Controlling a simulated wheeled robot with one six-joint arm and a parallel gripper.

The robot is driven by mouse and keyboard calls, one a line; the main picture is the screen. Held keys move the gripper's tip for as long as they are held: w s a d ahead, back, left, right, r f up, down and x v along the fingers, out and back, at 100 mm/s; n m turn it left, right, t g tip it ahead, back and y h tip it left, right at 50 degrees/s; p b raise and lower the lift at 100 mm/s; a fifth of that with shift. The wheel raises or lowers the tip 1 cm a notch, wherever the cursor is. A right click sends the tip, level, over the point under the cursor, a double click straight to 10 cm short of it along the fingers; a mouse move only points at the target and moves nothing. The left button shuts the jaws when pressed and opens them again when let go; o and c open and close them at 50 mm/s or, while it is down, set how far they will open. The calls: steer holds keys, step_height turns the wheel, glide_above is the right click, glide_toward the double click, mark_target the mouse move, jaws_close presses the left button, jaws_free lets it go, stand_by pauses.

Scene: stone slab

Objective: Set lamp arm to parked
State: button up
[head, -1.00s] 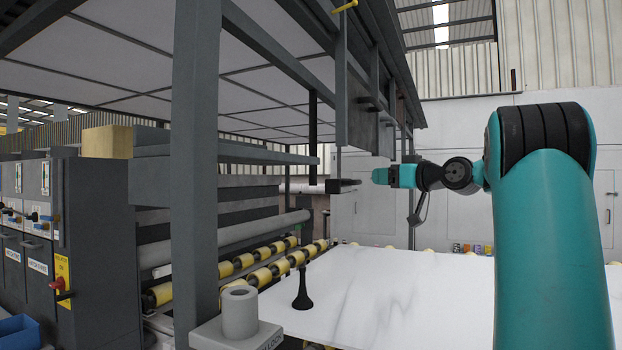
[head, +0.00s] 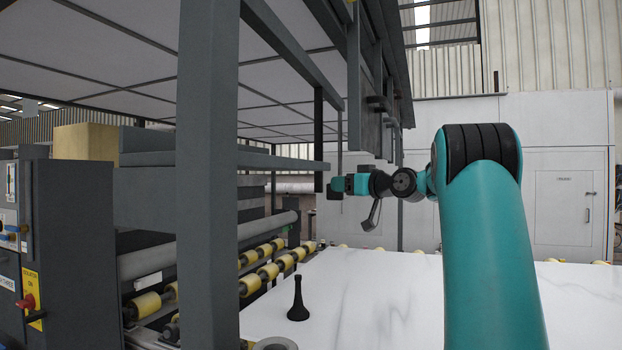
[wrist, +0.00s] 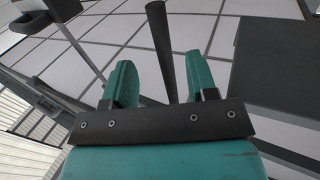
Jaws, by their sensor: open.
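A dark rod (wrist: 163,45), which looks like the lamp arm, runs between the two teal fingers of my gripper (wrist: 155,80) in the wrist view. The fingers are apart, and I cannot tell whether either touches the rod. In the head view a dark upright bar (head: 318,140) hangs under the overhead frame, just left of my gripper (head: 334,185). It may be the same rod. I cannot make out a lamp head or a marked parked position.
A grey post (head: 207,180) stands close in front on the left. A white stone slab (head: 390,295) lies on yellow rollers (head: 268,271), with a black cone-shaped object (head: 298,302) on it. A control cabinet (head: 85,240) is at the left. Grey beams (head: 285,45) hang overhead.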

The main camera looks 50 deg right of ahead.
mark_target(322, 182)
steer(key=w+p, duration=0.1)
steer(key=w, duration=0.2)
steer(key=w+p, duration=0.2)
steer(key=w, duration=0.2)
steer(key=w+p, duration=0.2)
steer(key=w, duration=0.1)
steer(key=shift+w+d+r, duration=0.2)
steer(key=shift+d, duration=0.15)
steer(key=shift+w+f, duration=0.15)
steer(key=shift+w, duration=0.6)
steer(key=shift+c, duration=0.5)
